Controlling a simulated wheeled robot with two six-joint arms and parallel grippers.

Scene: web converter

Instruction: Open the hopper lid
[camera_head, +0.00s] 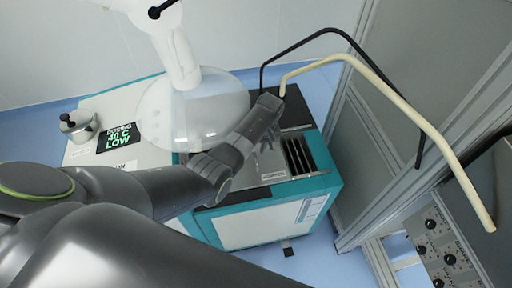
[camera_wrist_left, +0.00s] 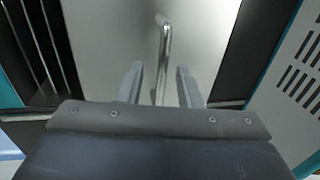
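The hopper lid is a flat silver metal panel (camera_wrist_left: 110,40) with a shiny bar handle (camera_wrist_left: 165,50) in the left wrist view. In the head view, the panel (camera_head: 262,165) sits on top of the teal-and-white machine, partly hidden by my left arm. My left gripper (camera_head: 268,140) is over this panel, pointing down. In the left wrist view my left gripper (camera_wrist_left: 160,85) is open, with one finger on each side of the handle. Whether the fingers touch the handle I cannot tell. The panel looks closed. My right gripper is not in view.
Dark slots (camera_head: 298,155) lie right of the panel. A clear dome (camera_head: 180,110), a metal pot (camera_head: 78,126) and a display reading 40 C LOW (camera_head: 118,138) are to the left. Black and cream hoses (camera_head: 385,85) arch on the right, above a knob panel (camera_head: 440,245).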

